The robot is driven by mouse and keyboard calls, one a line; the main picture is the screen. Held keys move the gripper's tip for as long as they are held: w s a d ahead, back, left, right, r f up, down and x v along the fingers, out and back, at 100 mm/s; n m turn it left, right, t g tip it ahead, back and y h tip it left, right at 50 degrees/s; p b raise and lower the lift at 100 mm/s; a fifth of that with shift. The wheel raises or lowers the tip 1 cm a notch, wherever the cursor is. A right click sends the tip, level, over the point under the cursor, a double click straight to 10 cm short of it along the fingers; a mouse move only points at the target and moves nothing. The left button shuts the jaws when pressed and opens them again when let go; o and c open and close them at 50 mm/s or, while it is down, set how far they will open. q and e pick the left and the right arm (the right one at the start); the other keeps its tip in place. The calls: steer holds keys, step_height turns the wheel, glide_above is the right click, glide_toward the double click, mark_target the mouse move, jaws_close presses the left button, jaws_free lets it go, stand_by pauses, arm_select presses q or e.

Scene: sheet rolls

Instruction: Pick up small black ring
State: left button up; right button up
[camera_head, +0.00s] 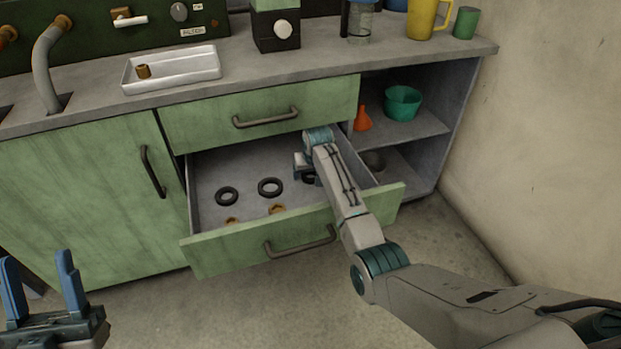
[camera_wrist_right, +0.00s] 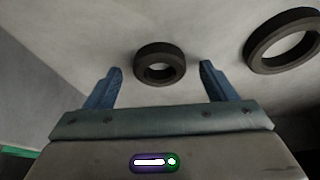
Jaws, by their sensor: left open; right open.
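Several black rings lie in the open lower drawer (camera_head: 225,255). One ring (camera_head: 218,197) is at the left, a larger one (camera_head: 261,187) is in the middle. A third ring (camera_head: 308,178) is partly hidden by my right gripper (camera_head: 303,168), which reaches down into the drawer. In the right wrist view, a small black ring (camera_wrist_right: 160,50) lies ahead, between the lines of the open fingers (camera_wrist_right: 161,74), apart from both. A larger-looking ring (camera_wrist_right: 259,38) lies to its right. My left gripper (camera_head: 37,262) is open and empty at the lower left, outside the drawer.
Two brass-coloured pieces (camera_head: 277,208) lie near the drawer front. A closed drawer (camera_head: 215,117) is just above. A shelf at the right holds a green bowl (camera_head: 403,103) and an orange flask (camera_head: 362,119). A white tray (camera_head: 190,70) stands on the counter.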

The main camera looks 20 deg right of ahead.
steer(key=shift+w+f, duration=0.1)
steer(key=shift+c, duration=0.2)
steer(key=c, duration=1)
